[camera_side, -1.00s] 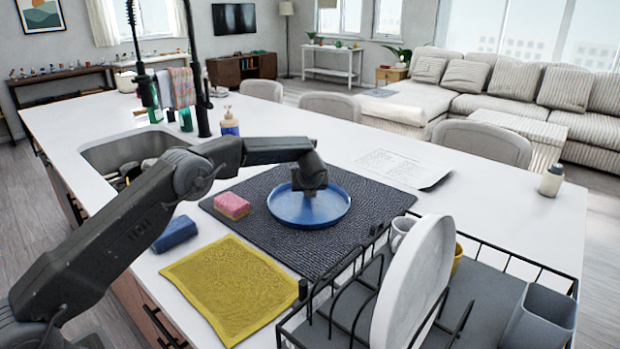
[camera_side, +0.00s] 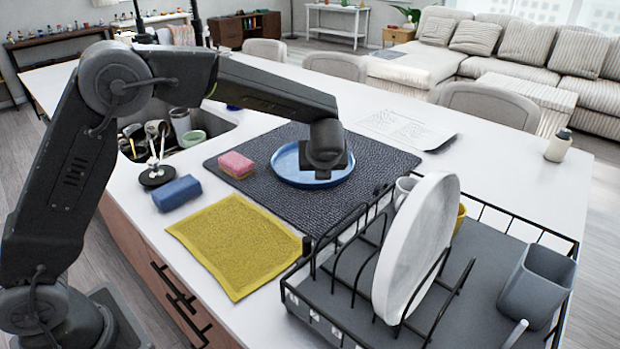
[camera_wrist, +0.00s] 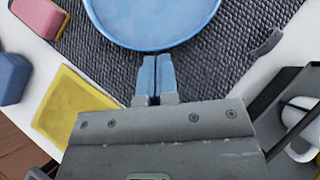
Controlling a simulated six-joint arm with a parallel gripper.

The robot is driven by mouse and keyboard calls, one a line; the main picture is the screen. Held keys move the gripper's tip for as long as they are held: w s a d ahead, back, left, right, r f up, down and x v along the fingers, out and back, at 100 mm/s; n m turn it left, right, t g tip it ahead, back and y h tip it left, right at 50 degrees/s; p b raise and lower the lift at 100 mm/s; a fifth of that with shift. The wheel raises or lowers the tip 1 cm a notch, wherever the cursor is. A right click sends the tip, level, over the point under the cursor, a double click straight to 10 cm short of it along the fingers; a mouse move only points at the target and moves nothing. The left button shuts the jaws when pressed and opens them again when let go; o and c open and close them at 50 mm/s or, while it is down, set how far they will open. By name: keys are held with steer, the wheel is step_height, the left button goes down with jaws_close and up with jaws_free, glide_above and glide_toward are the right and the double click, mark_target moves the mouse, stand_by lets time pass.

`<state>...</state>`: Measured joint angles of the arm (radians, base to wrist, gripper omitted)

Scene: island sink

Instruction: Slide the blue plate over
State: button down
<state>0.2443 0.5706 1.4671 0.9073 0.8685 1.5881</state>
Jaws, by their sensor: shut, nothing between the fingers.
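The blue plate (camera_side: 290,172) lies on the dark textured mat (camera_side: 380,157), right of the pink sponge. In the wrist view the plate (camera_wrist: 155,20) fills the top middle, cut off by the frame edge. My gripper (camera_wrist: 155,62) is shut and empty, with its two blue-grey fingertips side by side just short of the plate's near rim. I cannot tell whether they touch it. In the side view my gripper (camera_side: 324,165) is above the plate's near right part and hides some of it; its fingertips are not clear there.
The pink sponge (camera_side: 236,165) sits on the mat's left part. A blue sponge (camera_side: 177,193) and a yellow cloth (camera_side: 240,245) lie on the white counter. A black dish rack (camera_side: 470,290) with a white plate (camera_side: 418,250) stands close at front right. Paper lies behind the mat.

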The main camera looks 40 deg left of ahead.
steer(key=s+d, duration=0.4)
steer(key=s, duration=0.5)
glide_toward(310, 179)
steer(key=shift+m, duration=0.4)
steer(key=s+d+f, duration=0.1)
steer(key=f, duration=0.1)
steer(key=s+d+f, duration=0.1)
steer(key=s+f, duration=0.1)
steer(key=shift+s+d, duration=0.15)
steer(key=shift+s, duration=0.1)
steer(key=shift+w+a+f, duration=0.1)
steer(key=shift+w+a, duration=0.75)
steer(key=shift+w, duration=0.1)
steer(key=shift+w+a, duration=0.55)
steer(key=shift+w, duration=0.1)
steer(key=w+a, duration=0.2)
steer(key=w, duration=0.1)
steer(key=shift+w+a, duration=0.1)
steer(key=shift+a, duration=0.3)
